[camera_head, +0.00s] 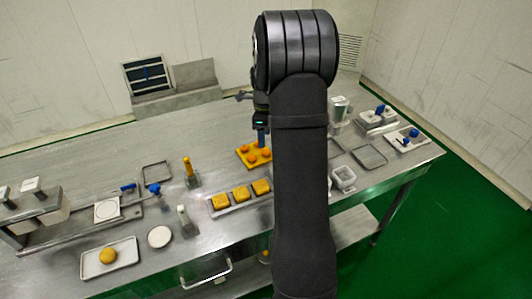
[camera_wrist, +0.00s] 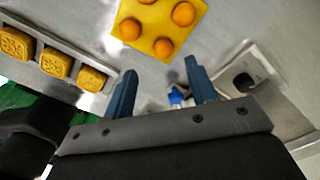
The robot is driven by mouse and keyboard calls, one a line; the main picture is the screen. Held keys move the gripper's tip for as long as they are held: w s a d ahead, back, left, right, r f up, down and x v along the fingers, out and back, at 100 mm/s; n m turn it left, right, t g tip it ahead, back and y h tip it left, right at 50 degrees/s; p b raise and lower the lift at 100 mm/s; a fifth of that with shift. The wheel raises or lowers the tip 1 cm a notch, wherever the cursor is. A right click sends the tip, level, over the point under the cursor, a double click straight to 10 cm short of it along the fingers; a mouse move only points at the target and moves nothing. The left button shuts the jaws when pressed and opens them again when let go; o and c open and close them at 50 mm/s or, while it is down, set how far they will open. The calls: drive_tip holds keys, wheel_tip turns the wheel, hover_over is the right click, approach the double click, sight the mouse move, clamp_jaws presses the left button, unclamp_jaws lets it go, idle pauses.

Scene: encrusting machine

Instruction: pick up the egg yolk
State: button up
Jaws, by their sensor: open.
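Several round orange egg yolks sit in a yellow tray (camera_head: 241,152), which also shows in the wrist view (camera_wrist: 146,32). One egg yolk (camera_wrist: 163,47) is at the tray edge nearest my fingers. Another yolk (camera_wrist: 130,29) is to its left and a third yolk (camera_wrist: 184,13) is farther up; one more is cut by the top edge. My gripper (camera_wrist: 160,74) is open, its two blue fingers apart with no yolk between them. In the head view my gripper (camera_head: 262,136) is over the tray's back right part, and my arm hides some of that area.
Three stamped yellow cakes (camera_head: 241,193) lie in a metal tray left of my arm. A yellow-handled tool (camera_head: 188,168) stands behind them. A tray with a round orange-yellow piece (camera_head: 108,256) is at front left. White containers (camera_head: 344,178) and an empty tray (camera_head: 369,156) are at right.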

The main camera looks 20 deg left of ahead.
drive_tip(key=shift+w+d+f, duration=0.1)
drive_tip(key=shift+f, duration=1.65)
drive_tip(key=shift+w+d+f, duration=0.1)
drive_tip(key=shift+f, duration=1.65)
drive_tip(key=c, duration=1.1)
